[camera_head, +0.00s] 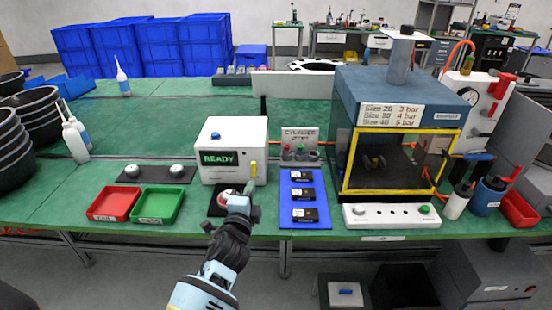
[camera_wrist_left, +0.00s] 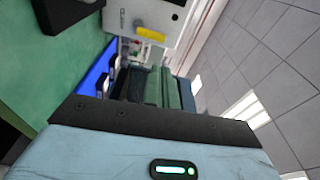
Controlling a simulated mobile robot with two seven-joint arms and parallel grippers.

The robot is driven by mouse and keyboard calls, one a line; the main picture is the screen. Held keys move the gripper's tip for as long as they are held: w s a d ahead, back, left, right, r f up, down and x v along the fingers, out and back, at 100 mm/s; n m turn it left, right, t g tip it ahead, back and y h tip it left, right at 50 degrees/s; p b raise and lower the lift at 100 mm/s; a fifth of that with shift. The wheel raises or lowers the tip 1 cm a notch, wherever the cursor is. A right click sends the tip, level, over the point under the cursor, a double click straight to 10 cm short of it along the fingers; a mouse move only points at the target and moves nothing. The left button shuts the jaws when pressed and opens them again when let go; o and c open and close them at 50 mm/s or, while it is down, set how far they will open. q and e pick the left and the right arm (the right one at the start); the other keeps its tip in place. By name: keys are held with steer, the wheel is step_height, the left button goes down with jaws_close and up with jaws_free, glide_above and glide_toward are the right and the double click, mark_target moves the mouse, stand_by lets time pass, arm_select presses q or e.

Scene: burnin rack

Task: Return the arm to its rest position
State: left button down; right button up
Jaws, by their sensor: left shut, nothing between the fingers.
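My left arm reaches in from the bottom of the head view. Its gripper (camera_head: 250,188) is shut and empty, in front of the white READY box (camera_head: 232,135) and above the table's front part. A small black pad (camera_head: 214,208) with a red and white round part lies beside and partly behind the gripper. In the left wrist view the shut fingers (camera_wrist_left: 160,84) point towards the white box (camera_wrist_left: 150,22) and the blue mat (camera_wrist_left: 97,72). My right gripper is in neither view.
A blue mat (camera_head: 290,222) with three black modules lies right of the gripper. A red tray (camera_head: 113,204) and a green tray (camera_head: 157,205) lie left. A yellow-framed chamber (camera_head: 400,188) stands right.

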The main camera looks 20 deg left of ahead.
arm_select(q)
steer(key=shift+s+f, duration=0.1)
steer(key=s+d+f+n+g+h+p, duration=0.1)
steer(key=s+f+n+g+h, duration=0.3)
steer(key=s+f, duration=0.9)
steer(key=s+d+f+n+g+y+p, duration=0.1)
steer(key=s+f+n+g, duration=0.2)
steer(key=s+f+n, duration=0.85)
steer(key=s+d+r+m+g+h, duration=0.1)
steer(key=s+g, duration=0.1)
steer(key=s, duration=1.5)
steer(key=shift+s+d, duration=0.2)
steer(key=shift+s, duration=0.2)
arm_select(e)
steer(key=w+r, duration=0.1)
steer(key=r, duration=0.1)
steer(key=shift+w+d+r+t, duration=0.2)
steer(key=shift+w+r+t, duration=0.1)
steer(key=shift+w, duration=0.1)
arm_select(q)
steer(key=shift+m, duration=0.25)
